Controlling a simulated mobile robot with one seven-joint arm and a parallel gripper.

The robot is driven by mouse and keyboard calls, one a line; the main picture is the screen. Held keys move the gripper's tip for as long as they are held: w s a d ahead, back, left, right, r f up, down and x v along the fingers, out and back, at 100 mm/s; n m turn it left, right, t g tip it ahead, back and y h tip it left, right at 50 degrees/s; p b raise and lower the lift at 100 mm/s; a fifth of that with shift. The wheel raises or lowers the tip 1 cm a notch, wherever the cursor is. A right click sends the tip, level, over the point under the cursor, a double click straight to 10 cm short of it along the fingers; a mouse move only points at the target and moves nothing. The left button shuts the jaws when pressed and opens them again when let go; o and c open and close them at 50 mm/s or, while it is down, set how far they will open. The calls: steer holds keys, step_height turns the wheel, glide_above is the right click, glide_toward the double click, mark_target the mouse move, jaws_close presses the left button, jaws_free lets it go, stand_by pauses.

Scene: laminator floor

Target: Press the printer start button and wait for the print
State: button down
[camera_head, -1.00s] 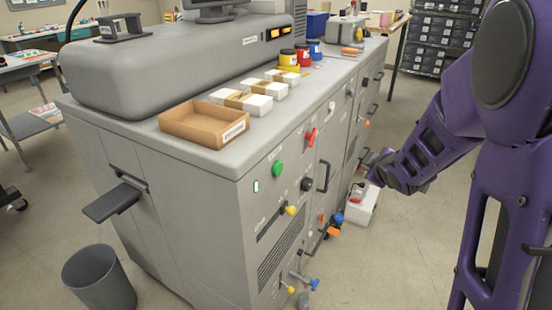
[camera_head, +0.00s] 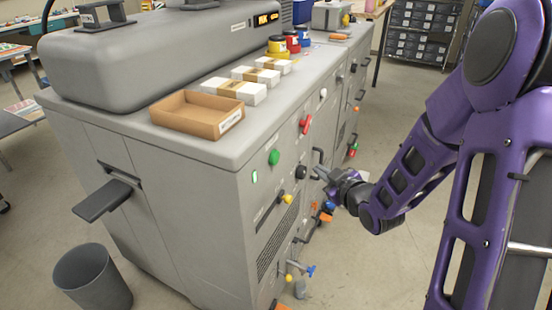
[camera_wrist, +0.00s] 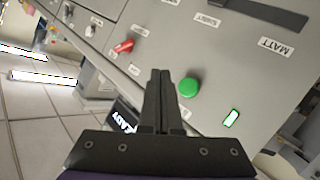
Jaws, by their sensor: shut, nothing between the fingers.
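The large grey machine (camera_head: 150,160) carries a round green button (camera_head: 274,157) on its front panel. The green button also shows in the wrist view (camera_wrist: 189,87), just right of my fingertips. My gripper (camera_head: 318,172) is shut and empty, in front of the panel and to the right of the green button; its closed fingers show in the wrist view (camera_wrist: 160,75). I cannot tell that they touch anything. A lit green indicator (camera_wrist: 231,118) is beside the button. A dark display (camera_wrist: 124,118) with letters ending in "EADY" is partly hidden by my gripper.
An empty brown tray (camera_head: 190,124) and banded white stacks sit on top. A bin (camera_head: 92,278) stands at front left. Floor at right is clear.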

mark_target(275, 158)
steer(key=shift+a, duration=0.15)
steer(key=w+a+b, duration=0.1)
steer(key=w+a, duration=0.2)
steer(key=a, duration=0.5)
steer(key=shift+w, duration=0.15)
stand_by(1.9)
steer(key=shift+w+a+b, duration=0.2)
steer(key=shift+a+b, duration=0.15)
steer(key=shift+b, duration=0.2)
